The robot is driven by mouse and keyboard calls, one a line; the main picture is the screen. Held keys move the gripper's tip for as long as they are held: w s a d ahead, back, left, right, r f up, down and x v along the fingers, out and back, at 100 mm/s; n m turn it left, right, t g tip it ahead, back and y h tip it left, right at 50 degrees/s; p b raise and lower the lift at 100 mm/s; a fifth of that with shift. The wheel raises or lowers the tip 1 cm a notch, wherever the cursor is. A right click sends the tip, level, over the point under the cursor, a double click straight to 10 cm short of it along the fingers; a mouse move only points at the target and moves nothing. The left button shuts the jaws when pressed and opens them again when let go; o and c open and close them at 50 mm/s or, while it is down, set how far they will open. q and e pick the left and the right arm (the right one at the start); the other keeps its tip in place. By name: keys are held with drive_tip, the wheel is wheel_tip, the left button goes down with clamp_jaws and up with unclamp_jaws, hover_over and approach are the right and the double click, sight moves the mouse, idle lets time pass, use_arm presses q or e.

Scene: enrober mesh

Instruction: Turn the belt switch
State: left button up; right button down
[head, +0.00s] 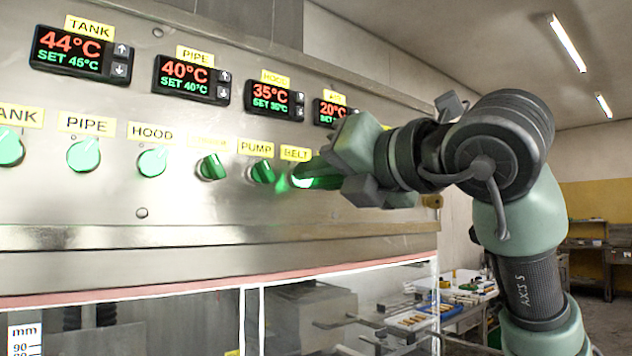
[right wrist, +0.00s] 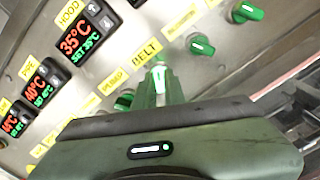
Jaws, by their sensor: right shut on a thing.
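The belt switch is a green knob (head: 302,181) under the yellow BELT label (head: 295,153), at the right of the knob row on the steel panel. In the right wrist view the knob (right wrist: 159,78) shows a pale pointer line, below its BELT label (right wrist: 146,52). My right gripper (head: 312,174) reaches in from the right and is shut on this knob. Its fingers hide part of the knob, so its exact turn angle is hard to tell. My left gripper is in neither view.
The pump knob (head: 262,172) is close on the left, with the hood knob (head: 152,161) further along. Another green knob (right wrist: 201,45) lies past the belt switch in the wrist view. Displays (head: 273,100) sit above; a clear guard with a white edge (head: 340,272) is below.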

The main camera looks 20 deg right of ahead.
idle(0.4)
drive_tip(key=c, duration=1.5)
unclamp_jaws()
drive_tip(key=b+v, duration=0.2)
drive_tip(key=v, duration=0.5)
drive_tip(key=shift+s+d, duration=0.2)
drive_tip(key=shift+s, duration=0.15)
